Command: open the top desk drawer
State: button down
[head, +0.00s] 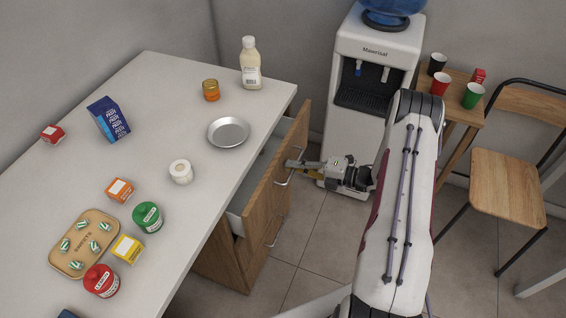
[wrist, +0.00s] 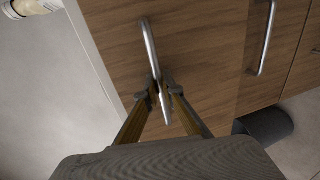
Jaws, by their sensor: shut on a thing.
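The top desk drawer (head: 268,172) stands partly out from under the white desk top, with its light inner side showing behind the wooden front. My gripper (head: 292,164) reaches in from the right to the drawer front. In the wrist view my gripper (wrist: 160,92) is shut on the drawer's metal handle (wrist: 150,45), with one finger on each side of the bar. The wooden drawer front (wrist: 200,50) fills the middle of that view.
On the desk (head: 165,240) stand a plate (head: 229,132), a white bottle (head: 250,65), a blue box (head: 108,119), several small containers and a tray (head: 56,258). A water dispenser (head: 375,50) stands behind my arm. A chair (head: 505,185) is at right. Floor before the drawers is clear.

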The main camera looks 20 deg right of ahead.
jog(key=f+v, duration=0.2)
jog(key=v, duration=0.9)
jog(key=d+f+v, duration=0.1)
jog(key=f+v, duration=0.1)
jog(key=v, duration=0.9)
jog(key=shift+s+f, duration=0.35)
jog(key=shift+s, duration=0.05)
jog(key=c, duration=2.5)
grip_release()
jog(key=shift+s+d, duration=0.1)
jog(key=shift+s, duration=0.05)
jog(key=v, duration=1.1)
jog(key=shift+s+d+r, duration=0.1)
jog(key=shift+s+d, duration=0.15)
jog(key=shift+d, duration=0.05)
